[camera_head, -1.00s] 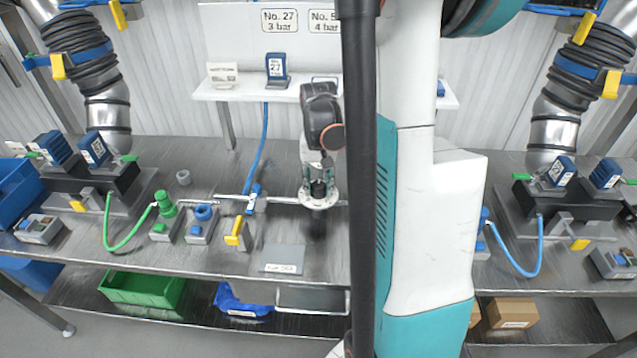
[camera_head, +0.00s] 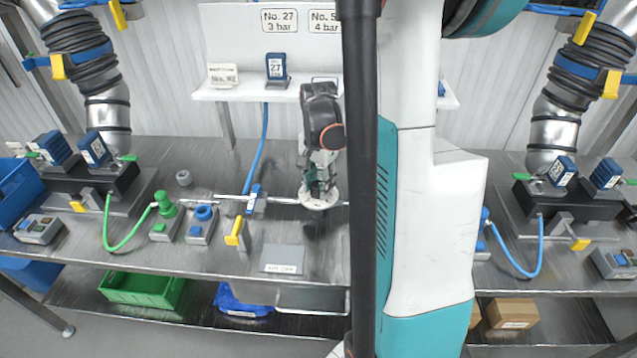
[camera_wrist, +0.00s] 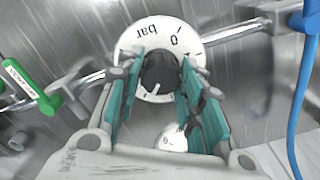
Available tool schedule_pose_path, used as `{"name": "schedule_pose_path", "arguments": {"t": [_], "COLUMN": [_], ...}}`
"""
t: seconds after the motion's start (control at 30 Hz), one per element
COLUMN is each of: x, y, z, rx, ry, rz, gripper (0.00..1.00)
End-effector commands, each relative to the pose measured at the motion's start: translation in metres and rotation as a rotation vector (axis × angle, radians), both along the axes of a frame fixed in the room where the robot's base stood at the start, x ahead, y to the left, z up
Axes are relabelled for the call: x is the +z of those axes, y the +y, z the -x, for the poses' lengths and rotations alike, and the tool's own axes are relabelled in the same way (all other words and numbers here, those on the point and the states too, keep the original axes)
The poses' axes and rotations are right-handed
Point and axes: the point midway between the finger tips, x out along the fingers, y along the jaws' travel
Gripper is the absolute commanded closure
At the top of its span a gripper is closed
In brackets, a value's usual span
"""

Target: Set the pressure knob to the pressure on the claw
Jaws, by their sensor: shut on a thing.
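The pressure knob (camera_wrist: 159,71) is black with a white mark pointing toward the bottom of the wrist view. It sits on a white dial (camera_wrist: 134,42) printed "bar" and "0". My gripper (camera_wrist: 157,86) has its teal fingers shut on the knob, one on each side. In the head view my gripper (camera_head: 319,183) is over the white dial (camera_head: 318,203) on the metal pipe, hiding the knob. A blue block labelled 27 (camera_head: 277,67) stands on the shelf. The sign (camera_head: 272,32) above it reads "No. 27, 3 bar"; a second plate, partly hidden, reads 4 bar.
My own arm covers the middle of the head view. A green-handled fitting (camera_wrist: 32,85) and a blue hose (camera_wrist: 301,95) flank the dial. On the bench are a yellow-handled block (camera_head: 235,236), a grey plate (camera_head: 282,259) and a green knob block (camera_head: 165,222).

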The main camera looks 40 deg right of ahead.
Motion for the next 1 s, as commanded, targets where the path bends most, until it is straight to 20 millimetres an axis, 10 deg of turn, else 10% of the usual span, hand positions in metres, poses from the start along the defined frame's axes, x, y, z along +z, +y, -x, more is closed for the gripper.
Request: {"name": "schedule_pose_path", "arguments": {"t": [0.47, 0.5, 0.57, 1.0], "x": [-0.0005, -0.0005, -0.0005, 0.0053], "y": [0.0004, 0.0004, 0.0005, 0.0001], "z": [0.0005, 0.0005, 0.0004, 0.0001], "rx": [-0.012, -0.012, -0.012, -0.012], "ry": [0.001, 0.001, 0.001, 0.0], "rz": [-0.001, -0.001, -0.001, 0.0], "gripper": [0.89, 0.59, 0.45, 0.45]}}
